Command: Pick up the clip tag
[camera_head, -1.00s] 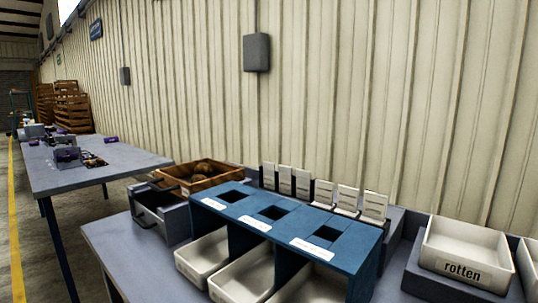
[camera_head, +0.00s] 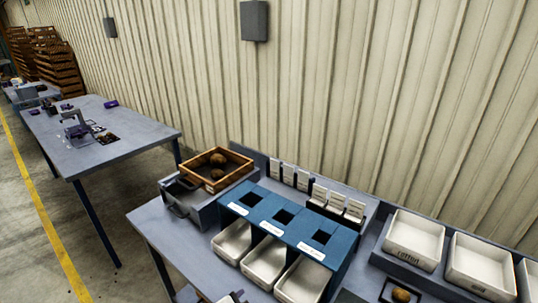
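Several white upright tags stand in dark holders along the back of the near table, in a left group (camera_head: 289,174) and a right group (camera_head: 337,203). They may be the clip tags; their faces are too small to read, and I cannot tell which one the task means. In front of them is a blue sorter box (camera_head: 287,222) with square openings and white labels. Neither of my grippers is in view.
A wooden crate (camera_head: 237,172) with potatoes sits at the table's left end, behind a grey open-topped box (camera_head: 184,192). White bins (camera_head: 300,279) sit under the blue box. A bin marked rotten (camera_head: 412,258) is at right. Another table (camera_head: 140,134) stands at left.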

